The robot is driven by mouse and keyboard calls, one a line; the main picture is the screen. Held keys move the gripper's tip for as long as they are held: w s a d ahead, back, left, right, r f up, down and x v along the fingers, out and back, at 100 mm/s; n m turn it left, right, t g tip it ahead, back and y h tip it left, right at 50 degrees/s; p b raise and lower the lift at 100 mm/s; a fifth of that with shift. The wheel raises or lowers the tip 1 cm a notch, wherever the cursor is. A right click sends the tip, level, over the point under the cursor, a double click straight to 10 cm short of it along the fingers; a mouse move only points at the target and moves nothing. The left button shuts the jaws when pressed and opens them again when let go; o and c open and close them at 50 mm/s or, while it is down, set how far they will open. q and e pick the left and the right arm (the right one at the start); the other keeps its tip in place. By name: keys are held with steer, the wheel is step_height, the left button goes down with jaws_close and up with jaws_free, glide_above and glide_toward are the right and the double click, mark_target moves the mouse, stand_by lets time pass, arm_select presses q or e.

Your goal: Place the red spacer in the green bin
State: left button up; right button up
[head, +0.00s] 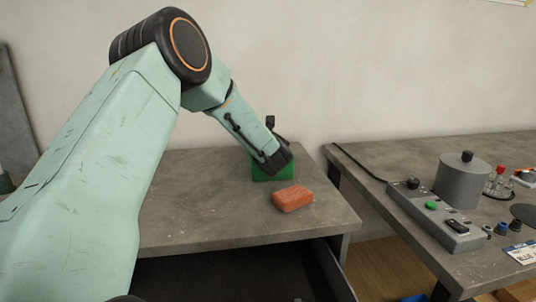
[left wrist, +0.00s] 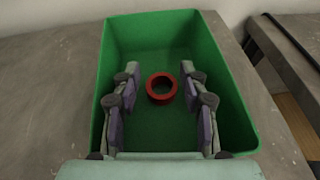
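The red spacer (left wrist: 161,98) is a short ring with a round hole, seen inside the green bin (left wrist: 228,92) in the left wrist view. It looks to be on or just above the bin floor; I cannot tell which. My left gripper (left wrist: 160,74) points down into the bin. Its fingers are apart, one on each side of the spacer, with small gaps showing. In the head view the green bin (head: 262,172) stands on the left table, partly hidden by my left arm, and the spacer is hidden. My right gripper is not in view.
An orange-red block (head: 293,198) lies on the left table (head: 200,215) in front of the bin. A gap separates this table from the right table (head: 390,160), which holds a grey control box (head: 435,215) and a grey cylinder (head: 462,182). The left table's front is clear.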

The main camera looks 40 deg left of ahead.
arm_select(q)
steer(key=shift+o, duration=0.8)
steer(key=shift+f, duration=0.35)
steer(key=shift+r+p, duration=0.85)
steer(key=shift+r, duration=0.05)
steer(key=p+v, duration=0.1)
steer(key=v, duration=1)
steer(key=shift+s+d, duration=0.25)
steer(key=shift+s, duration=0.05)
steer(key=shift+r, duration=0.1)
